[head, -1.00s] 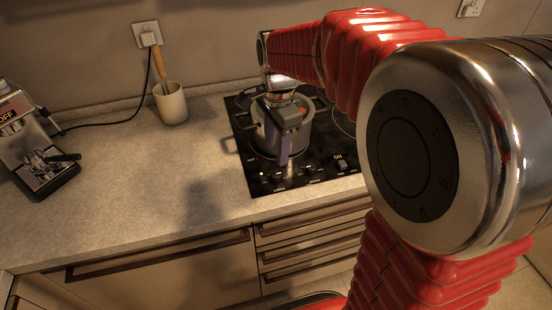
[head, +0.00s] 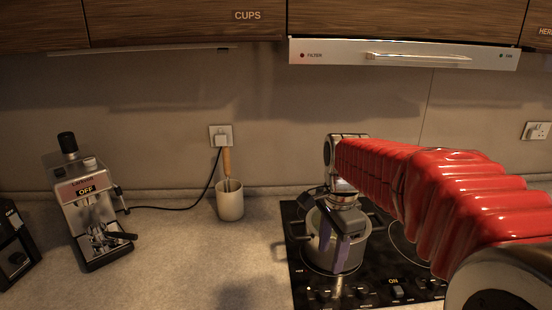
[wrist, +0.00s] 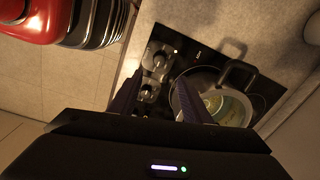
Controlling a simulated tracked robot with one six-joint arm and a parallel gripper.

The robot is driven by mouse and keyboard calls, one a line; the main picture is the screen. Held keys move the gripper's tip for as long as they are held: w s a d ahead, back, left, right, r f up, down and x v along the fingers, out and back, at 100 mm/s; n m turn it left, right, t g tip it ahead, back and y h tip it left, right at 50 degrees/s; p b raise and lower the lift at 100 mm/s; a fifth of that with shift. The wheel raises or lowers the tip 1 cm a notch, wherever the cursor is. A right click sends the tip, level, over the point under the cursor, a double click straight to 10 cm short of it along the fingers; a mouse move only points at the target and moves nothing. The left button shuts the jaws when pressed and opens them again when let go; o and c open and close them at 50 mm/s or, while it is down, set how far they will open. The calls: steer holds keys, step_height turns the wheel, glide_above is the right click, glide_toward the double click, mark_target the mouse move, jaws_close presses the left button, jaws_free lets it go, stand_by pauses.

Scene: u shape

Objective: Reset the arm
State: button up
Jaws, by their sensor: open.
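My red-sleeved arm reaches in from the right in the head view. My gripper (head: 335,247) points down at the hob, in front of or over a metal pot (head: 316,256). I cannot tell whether it touches the pot. In the wrist view, the two purple fingers of my gripper (wrist: 158,92) are apart with nothing held between them. The pot (wrist: 238,108) shows there beyond the right finger, with something yellowish inside. My gripper partly hides the pot in the head view.
The pot stands on a black hob (head: 300,277). A coffee machine (head: 92,215) marked OFF and a utensil cup (head: 230,203) stand to the left. A range hood (head: 400,54) and wooden cupboards (head: 185,22) hang above.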

steer(key=s+n+t, duration=0.5)
steer(key=s+n, duration=1)
steer(key=s, duration=0.3)
steer(key=shift+s+a, duration=0.25)
steer(key=shift+s, duration=0.05)
